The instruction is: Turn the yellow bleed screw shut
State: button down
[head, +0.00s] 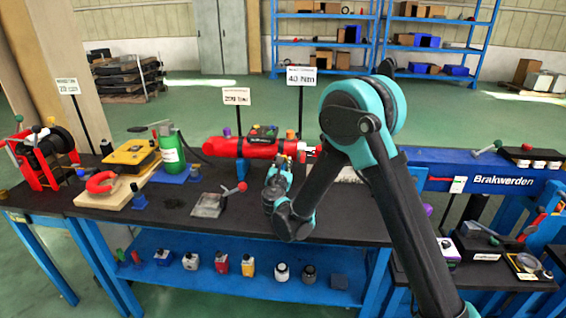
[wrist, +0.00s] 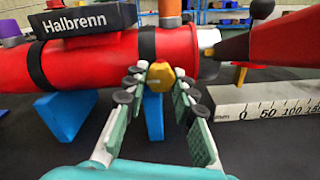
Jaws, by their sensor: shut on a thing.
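The yellow bleed screw (wrist: 160,74) is a hex head on the near side of the red cylinder (wrist: 100,58), close to its right end, in the wrist view. My gripper (wrist: 159,86) reaches up to it from below, one pale green finger on each side, and is shut on the screw. In the head view the red cylinder (head: 228,147) lies along the back of the black bench top. My gripper (head: 280,172) is in front of its right part, and the screw cannot be made out there.
Blue blocks (wrist: 72,118) support the cylinder. A red, dark-tipped tapered part (wrist: 272,40) and a white scale (wrist: 268,115) lie to the right.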

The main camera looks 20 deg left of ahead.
jog(key=shift+m, duration=4)
jog(key=c, duration=1.2)
grip_release()
jog(key=v, duration=1.2)
